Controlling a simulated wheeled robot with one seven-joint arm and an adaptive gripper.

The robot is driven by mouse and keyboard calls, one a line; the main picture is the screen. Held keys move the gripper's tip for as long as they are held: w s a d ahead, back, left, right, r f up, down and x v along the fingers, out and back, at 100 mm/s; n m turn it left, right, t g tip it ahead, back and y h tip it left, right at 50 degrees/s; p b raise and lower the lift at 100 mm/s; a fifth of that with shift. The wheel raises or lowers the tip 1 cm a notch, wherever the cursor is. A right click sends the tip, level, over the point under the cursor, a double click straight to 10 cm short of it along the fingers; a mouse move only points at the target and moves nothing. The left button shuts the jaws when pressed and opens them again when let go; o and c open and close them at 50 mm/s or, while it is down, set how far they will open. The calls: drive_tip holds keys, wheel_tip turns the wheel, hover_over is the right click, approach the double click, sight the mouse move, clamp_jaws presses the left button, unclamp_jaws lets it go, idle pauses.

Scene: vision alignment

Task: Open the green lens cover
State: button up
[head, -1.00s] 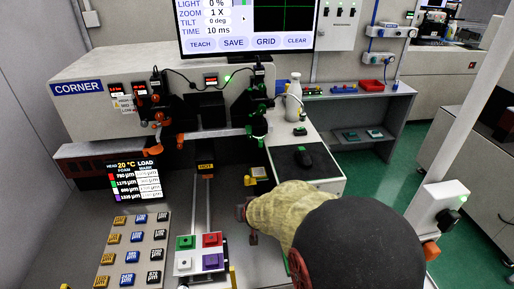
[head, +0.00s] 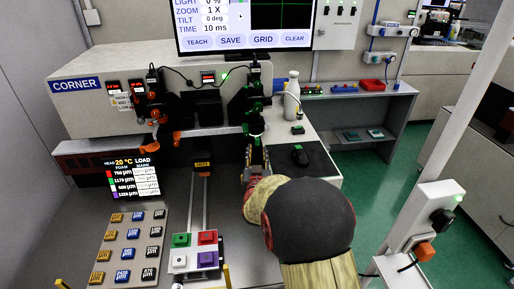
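A black lens assembly with green parts, the green lens cover (head: 256,128) among them, hangs on the right of the white machine front in the head view. My gripper (head: 256,155) is just below and in front of these green parts, pointing up toward them. My own arm hides much of the gripper. I cannot tell whether its fingers touch the cover or whether they are open or shut. A matching assembly with orange parts (head: 156,130) hangs further left.
A monitor (head: 245,25) stands above the machine. A white bottle (head: 292,95) and a black mouse (head: 299,155) are on the right counter.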

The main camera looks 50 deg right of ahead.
sight(257, 144)
drive_tip(key=b+x, duration=0.1)
drive_tip(key=x, duration=0.3)
drive_tip(key=shift+w+d, duration=0.3)
drive_tip(key=c, duration=0.3)
clamp_jaws()
idle(0.4)
